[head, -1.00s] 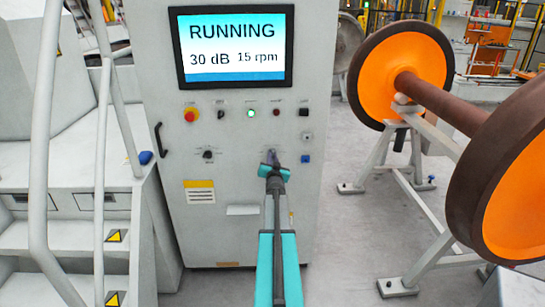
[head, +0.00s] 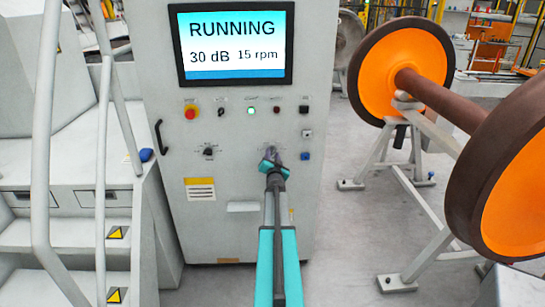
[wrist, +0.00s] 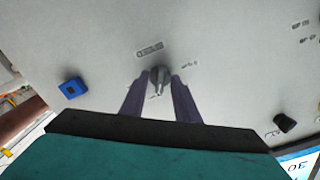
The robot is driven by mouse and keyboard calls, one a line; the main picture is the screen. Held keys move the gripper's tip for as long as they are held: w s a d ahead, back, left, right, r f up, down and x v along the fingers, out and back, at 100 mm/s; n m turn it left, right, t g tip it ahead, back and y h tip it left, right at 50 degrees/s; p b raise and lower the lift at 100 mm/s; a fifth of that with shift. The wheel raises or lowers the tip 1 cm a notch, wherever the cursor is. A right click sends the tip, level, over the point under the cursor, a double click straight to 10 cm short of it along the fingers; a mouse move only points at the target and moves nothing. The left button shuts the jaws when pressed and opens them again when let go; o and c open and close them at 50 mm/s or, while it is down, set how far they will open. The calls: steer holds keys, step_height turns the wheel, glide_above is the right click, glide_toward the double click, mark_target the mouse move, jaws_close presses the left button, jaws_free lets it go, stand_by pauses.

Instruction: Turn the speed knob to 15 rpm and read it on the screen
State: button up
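The screen (head: 234,76) on the grey cabinet reads RUNNING, 30 dB and 15 rpm. A corner of it shows in the wrist view (wrist: 298,166). My gripper (head: 272,157) is at the panel below the row of buttons. In the wrist view, the two fingers of my gripper (wrist: 159,82) stand either side of a small grey knob (wrist: 158,77), with narrow gaps, so it looks open around the knob. The knob is mostly hidden by the gripper in the head view. Its label is too small to read.
A black knob (head: 208,152) sits left of my gripper. A red button (head: 191,113) and a lit green one (head: 251,111) are above. A blue part (head: 305,156) is at right. An orange wheelset (head: 402,72) stands right; steps with railings are left.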

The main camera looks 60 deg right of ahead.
steer(key=shift+a, duration=0.1)
stand_by(0.3)
steer(key=b+v, duration=0.3)
steer(key=v, duration=1)
steer(key=shift+s+a, duration=0.2)
steer(key=shift+a, duration=0.1)
stand_by(0.3)
stand_by(0.6)
